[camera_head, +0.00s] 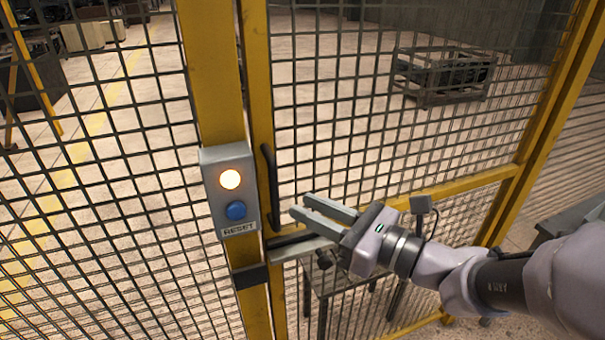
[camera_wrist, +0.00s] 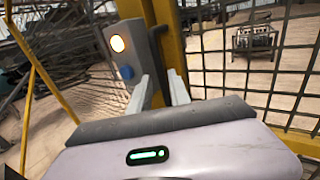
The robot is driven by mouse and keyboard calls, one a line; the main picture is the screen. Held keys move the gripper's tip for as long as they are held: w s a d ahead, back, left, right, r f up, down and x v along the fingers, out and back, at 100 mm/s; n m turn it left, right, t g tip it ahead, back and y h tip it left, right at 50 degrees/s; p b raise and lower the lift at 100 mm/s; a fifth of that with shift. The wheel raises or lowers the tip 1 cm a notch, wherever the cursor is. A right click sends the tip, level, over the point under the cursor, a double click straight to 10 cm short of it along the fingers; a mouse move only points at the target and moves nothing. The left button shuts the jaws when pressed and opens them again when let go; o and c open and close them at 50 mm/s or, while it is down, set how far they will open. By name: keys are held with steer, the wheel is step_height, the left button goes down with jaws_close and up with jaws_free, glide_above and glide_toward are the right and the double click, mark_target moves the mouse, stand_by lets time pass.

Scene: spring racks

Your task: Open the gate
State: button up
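The gate (camera_head: 262,100) is a yellow-framed mesh panel standing closed against a yellow post (camera_head: 212,70). A black vertical pull handle (camera_head: 270,185) is on the gate's left upright. A grey box on the post (camera_head: 212,165) carries a lit amber lamp (camera_head: 230,180) and a blue button (camera_head: 236,211) above a RESET label. The lamp (camera_wrist: 118,44) and button (camera_wrist: 126,72) also show in the wrist view. My gripper (camera_head: 300,204) is open and empty, its fingers pointing left toward the handle. The fingers (camera_wrist: 160,76) show apart in the wrist view. Contact with the handle is not visible.
A dark bracket (camera_head: 250,277) and a grey bar lie low across the post and gate edge. A small table (camera_head: 335,285) stands behind the mesh below my gripper. A metal crate (camera_head: 443,75) sits on the floor beyond. Fixed mesh fills the left.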

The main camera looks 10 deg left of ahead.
steer(key=x, duration=0.6)
steer(key=shift+a+b, duration=0.2)
steer(key=shift+b, duration=0.15)
jaws_close()
stand_by(1.0)
